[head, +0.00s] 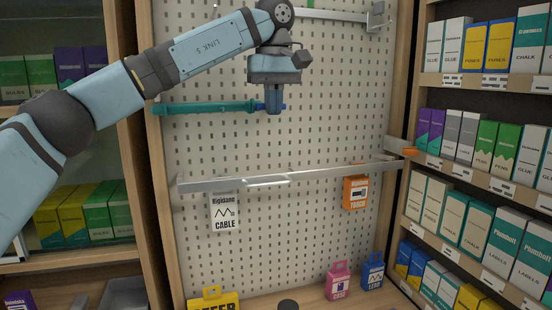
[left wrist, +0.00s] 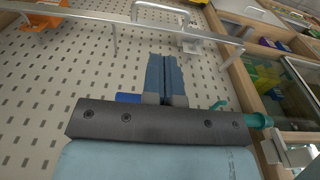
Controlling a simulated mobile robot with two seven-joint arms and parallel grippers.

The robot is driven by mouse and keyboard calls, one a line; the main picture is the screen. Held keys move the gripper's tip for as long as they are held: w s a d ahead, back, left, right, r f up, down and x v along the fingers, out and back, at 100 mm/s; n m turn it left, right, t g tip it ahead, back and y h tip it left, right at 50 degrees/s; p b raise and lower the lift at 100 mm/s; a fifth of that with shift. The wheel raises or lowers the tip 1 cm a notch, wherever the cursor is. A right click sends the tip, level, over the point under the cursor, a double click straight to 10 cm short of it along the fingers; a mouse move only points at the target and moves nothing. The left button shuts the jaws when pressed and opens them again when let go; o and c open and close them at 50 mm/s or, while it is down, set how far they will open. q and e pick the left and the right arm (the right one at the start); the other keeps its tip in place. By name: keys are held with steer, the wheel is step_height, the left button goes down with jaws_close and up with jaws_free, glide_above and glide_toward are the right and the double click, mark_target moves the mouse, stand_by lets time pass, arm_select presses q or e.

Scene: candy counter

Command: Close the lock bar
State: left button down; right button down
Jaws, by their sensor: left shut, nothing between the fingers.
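A teal bar (head: 205,107) with a blue end (head: 259,106) runs from the left post across the upper pegboard; it looks like the lock bar. My left gripper (head: 275,110) points down at its blue end, shut and empty, with its fingers beside that end. I cannot tell whether they touch. In the left wrist view the shut fingers (left wrist: 166,75) have the blue end (left wrist: 127,98) at their left and teal parts (left wrist: 257,121) at their right; my gripper body hides the middle. An orange-tipped bracket (head: 409,151) is on the right post. My right gripper is not in view.
A silver rail (head: 230,183) crosses the pegboard below my gripper, with a white cable pack (head: 225,212) and an orange pack (head: 356,193) hanging there. Another rail (head: 335,15) is above. Boxed shelves stand at both sides. Pink (head: 338,285) and blue (head: 373,272) packs are at the bottom.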

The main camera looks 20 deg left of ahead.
arm_select(q)
steer(key=f, duration=0.4)
steer(key=f+p, duration=0.1)
steer(key=f, duration=0.9)
steer(key=shift+w+a, duration=0.25)
